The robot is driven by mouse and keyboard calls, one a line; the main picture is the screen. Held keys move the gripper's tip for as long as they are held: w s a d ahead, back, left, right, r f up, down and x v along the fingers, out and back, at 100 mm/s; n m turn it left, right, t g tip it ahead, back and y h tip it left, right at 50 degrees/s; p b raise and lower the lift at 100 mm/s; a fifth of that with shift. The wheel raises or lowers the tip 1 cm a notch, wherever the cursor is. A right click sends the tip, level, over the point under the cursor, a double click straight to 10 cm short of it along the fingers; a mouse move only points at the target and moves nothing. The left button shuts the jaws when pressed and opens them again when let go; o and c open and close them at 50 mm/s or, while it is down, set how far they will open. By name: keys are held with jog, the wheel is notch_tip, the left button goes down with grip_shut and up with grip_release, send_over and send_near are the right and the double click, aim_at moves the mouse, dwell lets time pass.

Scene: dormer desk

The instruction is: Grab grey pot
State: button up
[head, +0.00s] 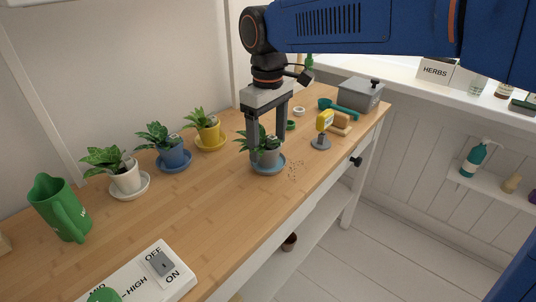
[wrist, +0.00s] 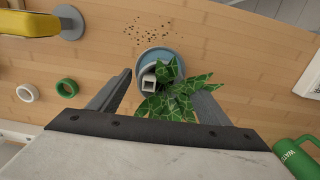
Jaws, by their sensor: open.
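The grey pot (head: 269,157) holds a leafy green plant and stands upright on a blue saucer (head: 283,168) near the middle of the wooden desk. My gripper (head: 267,158) points down over it, open, with one finger at the left of the pot and the other at its far right side. In the wrist view the plant's patterned leaves (wrist: 178,98) lie between my two fingers (wrist: 158,80) and hide much of the pot. The saucer (wrist: 178,58) shows beyond the leaves. I cannot tell whether either finger touches the pot.
Potted plants in white (head: 127,180), blue (head: 174,157) and yellow (head: 209,135) pots stand along the wall. A green watering can (head: 59,209) and a switch panel (head: 150,281) are nearer. A yellow-headed tool (head: 324,121) stands to the right; dark crumbs (head: 295,170) lie beside the saucer.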

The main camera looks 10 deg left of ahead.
jog(key=shift+f, duration=0.15)
jog(key=c, duration=1.2)
jog(key=shift+c, duration=0.2)
